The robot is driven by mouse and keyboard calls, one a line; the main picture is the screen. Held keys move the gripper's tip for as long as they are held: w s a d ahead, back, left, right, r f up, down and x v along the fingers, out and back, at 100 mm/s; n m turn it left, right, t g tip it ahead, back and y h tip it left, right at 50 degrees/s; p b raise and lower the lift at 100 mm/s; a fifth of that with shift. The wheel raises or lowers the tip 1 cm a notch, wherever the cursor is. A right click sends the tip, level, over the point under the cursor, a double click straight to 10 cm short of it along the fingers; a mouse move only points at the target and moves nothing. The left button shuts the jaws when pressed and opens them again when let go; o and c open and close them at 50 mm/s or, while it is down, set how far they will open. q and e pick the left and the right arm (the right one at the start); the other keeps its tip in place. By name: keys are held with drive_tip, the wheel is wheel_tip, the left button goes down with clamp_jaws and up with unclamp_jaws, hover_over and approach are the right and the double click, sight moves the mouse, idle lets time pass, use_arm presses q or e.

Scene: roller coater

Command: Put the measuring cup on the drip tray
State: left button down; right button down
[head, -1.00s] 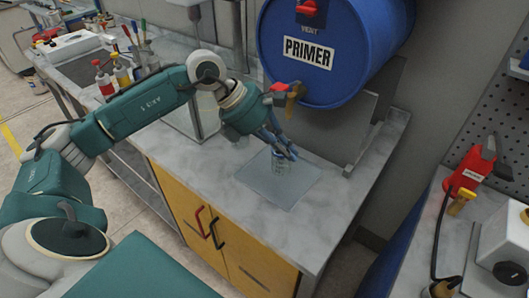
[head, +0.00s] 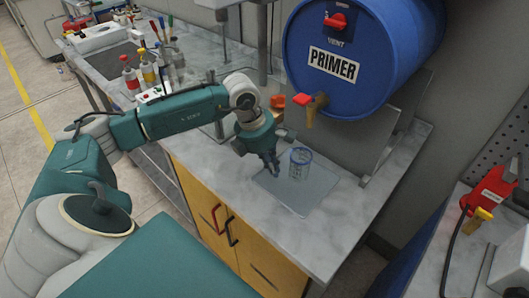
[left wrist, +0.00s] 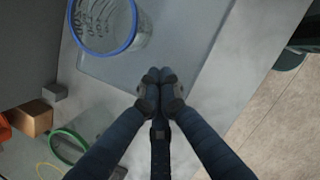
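The measuring cup (head: 300,165) is clear with a blue rim. It stands upright on the drip tray (head: 308,203), a flat grey sheet on the counter below the drum's tap. In the left wrist view the cup (left wrist: 105,28) is at the upper left, partly cut off, on the tray (left wrist: 185,55). My left gripper (head: 275,173) is just left of the cup, apart from it, over the tray's left part. In the left wrist view its fingertips (left wrist: 160,78) are together with nothing between them. My right gripper is not in view.
A blue PRIMER drum (head: 362,50) with a tap (head: 313,103) hangs above the counter behind the tray. Bottles (head: 130,76) and tools stand at the back left. A red tool (head: 490,192) lies on the right bench. The counter front (head: 228,185) is clear.

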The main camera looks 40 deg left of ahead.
sight(291, 171)
use_arm(q)
drive_tip(key=shift+w+d+r+p, duration=0.2)
drive_tip(key=shift+w+d+p, duration=0.15)
drive_tip(key=shift+w+d, duration=0.4)
drive_tip(key=shift+w+d+f, duration=0.1)
drive_tip(key=shift+w+d, duration=0.05)
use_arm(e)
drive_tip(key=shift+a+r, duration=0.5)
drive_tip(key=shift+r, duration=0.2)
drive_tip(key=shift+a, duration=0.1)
use_arm(q)
drive_tip(key=shift+w+f, duration=0.1)
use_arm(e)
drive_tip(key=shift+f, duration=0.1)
use_arm(q)
drive_tip(key=shift+w+d+f+b, duration=0.1)
drive_tip(key=shift+w+d+b, duration=0.5)
drive_tip(key=shift+b, duration=0.15)
drive_tip(key=shift+w+d, duration=0.15)
drive_tip(key=shift+w, duration=0.05)
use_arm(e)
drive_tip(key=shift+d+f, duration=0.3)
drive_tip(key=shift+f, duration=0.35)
use_arm(q)
drive_tip(key=shift+s, duration=0.1)
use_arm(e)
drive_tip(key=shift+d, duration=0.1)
